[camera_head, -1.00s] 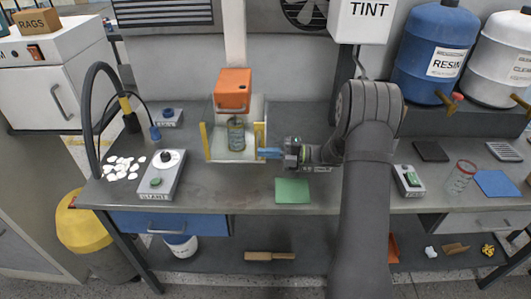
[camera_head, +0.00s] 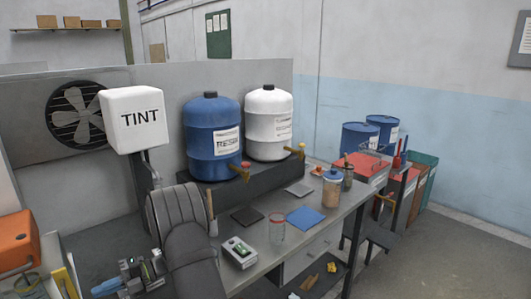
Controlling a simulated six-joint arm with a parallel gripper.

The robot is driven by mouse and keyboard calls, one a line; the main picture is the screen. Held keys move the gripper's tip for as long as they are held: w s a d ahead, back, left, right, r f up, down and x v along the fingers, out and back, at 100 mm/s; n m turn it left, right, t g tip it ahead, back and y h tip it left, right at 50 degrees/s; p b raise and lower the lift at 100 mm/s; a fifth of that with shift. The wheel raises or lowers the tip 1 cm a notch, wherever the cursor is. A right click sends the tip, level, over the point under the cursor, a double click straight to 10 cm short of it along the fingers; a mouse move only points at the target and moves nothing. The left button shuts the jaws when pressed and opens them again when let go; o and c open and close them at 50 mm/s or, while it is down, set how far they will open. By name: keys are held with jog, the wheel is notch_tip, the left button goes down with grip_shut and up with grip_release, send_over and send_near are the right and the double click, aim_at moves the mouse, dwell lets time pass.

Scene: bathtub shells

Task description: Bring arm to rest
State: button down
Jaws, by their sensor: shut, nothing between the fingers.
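My gripper (camera_head: 104,288) is at the lower left of the head view, at the end of my dark grey arm. Its blue fingers are shut with nothing between them and point left. They are close to the yellow posts (camera_head: 64,284) of a station under an orange unit (camera_head: 17,241). I cannot tell whether they touch the posts. The rest of the station is cut off by the picture's edge. My arm's large rounded joint stands over the bench.
A blue RESIN drum (camera_head: 212,140) and a white drum (camera_head: 268,125) stand on a raised shelf. The bench holds a control box (camera_head: 240,252), a clear cup (camera_head: 277,230), a blue sheet (camera_head: 305,219) and jars.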

jog(key=shift+w+a+x, duration=0.15)
jog(key=shift+w+x, duration=0.05)
jog(key=shift+x, duration=1)
jog(key=shift+w+a+x, duration=0.15)
jog(key=shift+x, duration=1.1)
